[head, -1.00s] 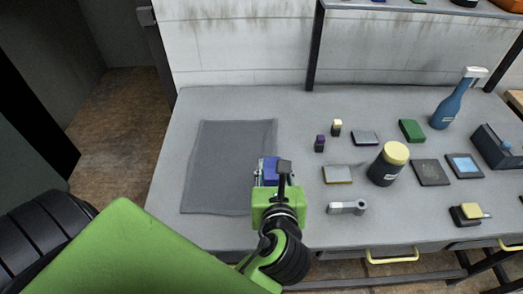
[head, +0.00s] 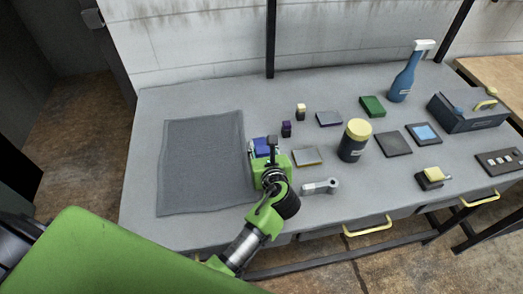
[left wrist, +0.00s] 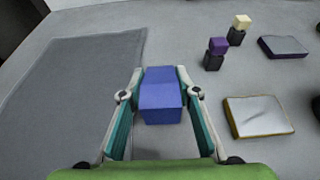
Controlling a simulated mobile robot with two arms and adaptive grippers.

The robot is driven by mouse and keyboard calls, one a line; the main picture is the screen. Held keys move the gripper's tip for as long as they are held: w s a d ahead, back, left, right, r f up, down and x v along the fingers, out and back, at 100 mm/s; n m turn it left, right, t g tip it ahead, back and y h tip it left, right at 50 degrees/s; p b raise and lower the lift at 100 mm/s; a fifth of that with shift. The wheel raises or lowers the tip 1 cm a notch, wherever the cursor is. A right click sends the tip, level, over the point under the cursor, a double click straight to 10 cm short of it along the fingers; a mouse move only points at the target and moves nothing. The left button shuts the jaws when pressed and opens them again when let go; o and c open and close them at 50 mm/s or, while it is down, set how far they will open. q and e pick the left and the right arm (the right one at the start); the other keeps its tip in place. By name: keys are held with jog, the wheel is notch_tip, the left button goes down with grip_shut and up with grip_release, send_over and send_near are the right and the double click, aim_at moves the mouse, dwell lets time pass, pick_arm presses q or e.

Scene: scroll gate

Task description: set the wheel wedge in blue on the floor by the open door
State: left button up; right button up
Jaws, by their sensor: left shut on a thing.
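The blue wheel wedge (left wrist: 160,97) is between the fingers of my left gripper (left wrist: 160,112), which is shut on it, in the left wrist view. In the head view the wedge (head: 262,146) shows as a small blue patch beyond the green gripper body, near the right edge of the grey mat (head: 200,165). I cannot tell whether it touches the bench. Brown floor (head: 75,125) shows at the left, beside a dark opening; the door itself is not clear. My right gripper is not in view.
The grey bench (head: 215,98) holds a yellow-lidded jar (head: 353,142), a blue spray bottle (head: 404,78), a metal lever piece (head: 321,187), a toolbox (head: 466,110) and several small blocks and pads. The mat is bare. The bench's left edge borders the floor.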

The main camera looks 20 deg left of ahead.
pick_arm(q)
jog(key=shift+f, duration=1)
jog(key=shift+f, duration=0.15)
jog(key=o, duration=1.3)
jog(key=shift+s, duration=0.1)
jog(key=shift+o, duration=0.2)
